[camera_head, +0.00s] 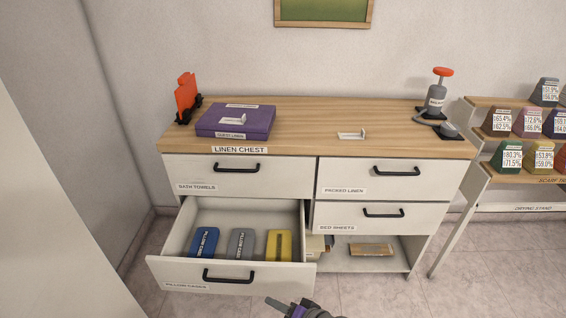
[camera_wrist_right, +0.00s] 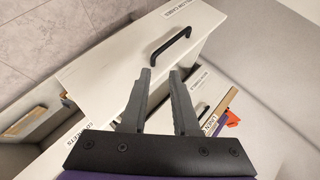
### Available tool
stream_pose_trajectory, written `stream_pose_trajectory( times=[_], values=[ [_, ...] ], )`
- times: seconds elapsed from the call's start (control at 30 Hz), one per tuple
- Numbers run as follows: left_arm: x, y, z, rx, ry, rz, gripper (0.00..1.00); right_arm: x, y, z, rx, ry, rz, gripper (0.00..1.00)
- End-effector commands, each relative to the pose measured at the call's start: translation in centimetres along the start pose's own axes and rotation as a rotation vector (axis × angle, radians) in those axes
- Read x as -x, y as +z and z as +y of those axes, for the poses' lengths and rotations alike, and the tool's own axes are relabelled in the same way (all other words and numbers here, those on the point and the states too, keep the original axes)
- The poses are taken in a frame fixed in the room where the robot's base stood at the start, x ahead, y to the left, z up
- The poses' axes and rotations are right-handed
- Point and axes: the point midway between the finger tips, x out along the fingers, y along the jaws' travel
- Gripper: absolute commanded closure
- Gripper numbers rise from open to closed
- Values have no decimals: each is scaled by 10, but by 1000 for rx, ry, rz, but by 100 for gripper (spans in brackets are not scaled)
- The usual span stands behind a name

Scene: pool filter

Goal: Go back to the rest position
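My right gripper (camera_head: 290,305) shows at the bottom edge of the head view, in front of the linen chest and just below the pulled-out lower left drawer (camera_head: 165,270). In the right wrist view my right gripper (camera_wrist_right: 162,72) has its two grey fingers apart with nothing between them. A black drawer handle (camera_wrist_right: 170,47) lies beyond the fingertips, apart from them. My left gripper is in neither view.
The open drawer holds a blue pack (camera_head: 204,242), a grey pack (camera_head: 241,244) and a yellow pack (camera_head: 279,246). The chest top (camera_head: 310,118) bears a purple box (camera_head: 236,120). A drying stand (camera_head: 510,185) is at the right. Floor (camera_head: 380,295) shows at front right.

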Motion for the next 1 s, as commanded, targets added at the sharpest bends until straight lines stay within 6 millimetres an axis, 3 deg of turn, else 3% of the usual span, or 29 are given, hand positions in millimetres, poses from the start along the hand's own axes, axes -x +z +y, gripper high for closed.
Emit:
stream_pose_trajectory(
  times=[0.03,0.4,0.73,0.8,1.0],
  values=[
    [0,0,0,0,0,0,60,19,2,6,45,54,-12,71],
    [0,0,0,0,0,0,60,147,30,74,328,478,-129,71],
    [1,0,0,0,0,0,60,231,53,120,452,756,-201,71],
    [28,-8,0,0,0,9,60,244,43,97,452,743,-191,71],
    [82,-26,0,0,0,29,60,276,26,54,459,736,-172,71]
  ],
)
